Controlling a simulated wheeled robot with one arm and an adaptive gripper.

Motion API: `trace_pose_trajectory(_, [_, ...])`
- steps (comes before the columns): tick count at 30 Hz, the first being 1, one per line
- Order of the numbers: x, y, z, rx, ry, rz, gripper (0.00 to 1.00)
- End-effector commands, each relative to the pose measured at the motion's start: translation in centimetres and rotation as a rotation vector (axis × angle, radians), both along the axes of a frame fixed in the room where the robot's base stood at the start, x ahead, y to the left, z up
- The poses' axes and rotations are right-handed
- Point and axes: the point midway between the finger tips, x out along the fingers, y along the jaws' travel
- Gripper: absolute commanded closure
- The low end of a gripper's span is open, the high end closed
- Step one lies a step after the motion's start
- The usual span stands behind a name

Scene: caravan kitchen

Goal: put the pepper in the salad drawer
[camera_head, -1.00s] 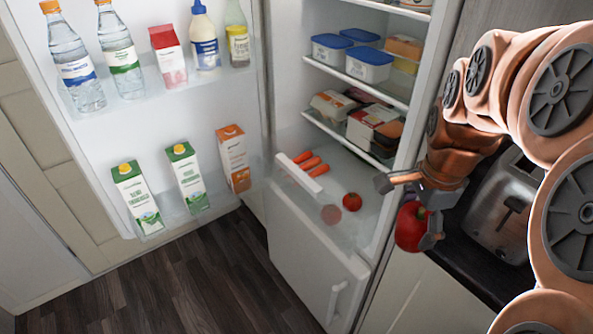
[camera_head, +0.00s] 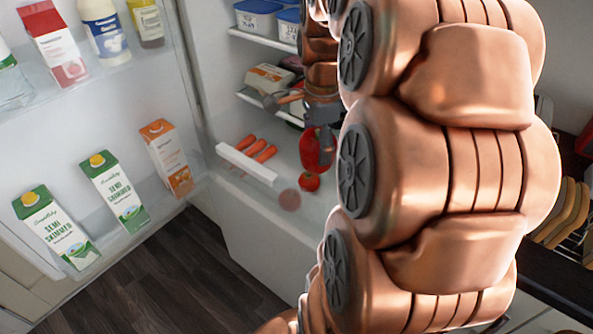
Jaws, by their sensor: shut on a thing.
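My gripper (camera_head: 312,132) is shut on the red pepper (camera_head: 309,152) and holds it at the fridge opening, in front of the lower compartment. In the picture the pepper shows just above a tomato; its exact height over the drawer cannot be told. The salad drawer (camera_head: 246,164) is at the bottom of the fridge, with a white front rim and a clear body. It holds several carrots (camera_head: 264,153) and a tomato (camera_head: 309,182); another round red thing (camera_head: 289,200) shows dimly through its front. My arm hides the drawer's right part.
The open fridge door at left carries cartons (camera_head: 113,190) and bottles. Shelves above the drawer hold blue-lidded tubs (camera_head: 257,18) and food packs (camera_head: 270,78). The dark floor (camera_head: 170,275) in front is clear.

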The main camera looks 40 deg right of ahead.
Motion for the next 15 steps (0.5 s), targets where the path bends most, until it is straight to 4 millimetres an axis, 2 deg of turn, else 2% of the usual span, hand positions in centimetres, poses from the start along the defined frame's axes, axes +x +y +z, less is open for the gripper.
trace_pose_trajectory(1, [0.9, -0.5, -1.0, -0.002, 0.0, -0.018, 0.54])
trace_pose_trajectory(15, [8.9, -3.3, -5.2, -0.005, 0.002, -0.193, 0.54])
